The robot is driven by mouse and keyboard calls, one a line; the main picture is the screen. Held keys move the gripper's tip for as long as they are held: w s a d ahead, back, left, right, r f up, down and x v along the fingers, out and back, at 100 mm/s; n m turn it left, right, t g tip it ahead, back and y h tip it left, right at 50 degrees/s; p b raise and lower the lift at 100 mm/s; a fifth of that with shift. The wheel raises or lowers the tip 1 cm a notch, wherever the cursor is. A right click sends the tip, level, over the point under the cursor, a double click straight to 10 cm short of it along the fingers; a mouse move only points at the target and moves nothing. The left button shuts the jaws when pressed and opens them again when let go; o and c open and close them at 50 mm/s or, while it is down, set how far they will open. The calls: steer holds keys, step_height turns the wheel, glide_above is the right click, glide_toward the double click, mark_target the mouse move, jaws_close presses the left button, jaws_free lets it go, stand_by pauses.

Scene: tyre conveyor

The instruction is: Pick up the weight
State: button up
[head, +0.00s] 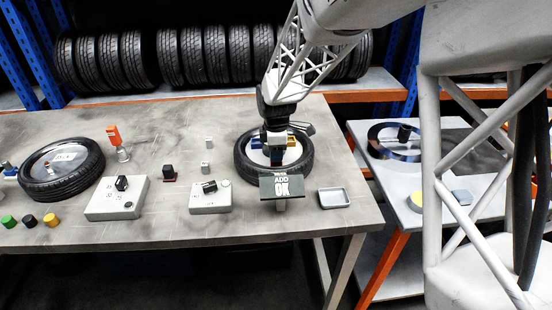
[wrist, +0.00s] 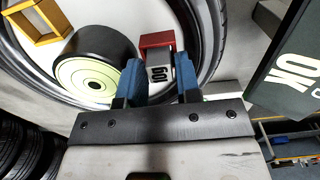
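The weight (wrist: 159,72) is a small grey block marked with digits, with a red part (wrist: 156,40) at its far end. In the wrist view it lies between the blue fingertips of my gripper (wrist: 160,82). The fingers stand apart, one on each side of it, and a narrow gap seems to show on the right. Firm contact is not visible. In the head view my gripper (head: 276,150) is low over the middle of the right-hand tyre (head: 246,170), and the weight is hard to make out there.
Inside the tyre, a black cylinder with a pale green face (wrist: 88,70) and a yellow frame (wrist: 38,22) stand left of my fingers. A dark sign (head: 282,188) stands close in front. A grey tray (head: 333,198), a control box (head: 210,198) and small grey blocks (head: 206,168) are nearby.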

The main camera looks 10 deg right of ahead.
steer(key=shift+c, duration=0.5)
jaws_close()
steer(key=shift+r, duration=0.15)
step_height(320, 180, up, 10)
stand_by(0.3)
stand_by(0.4)
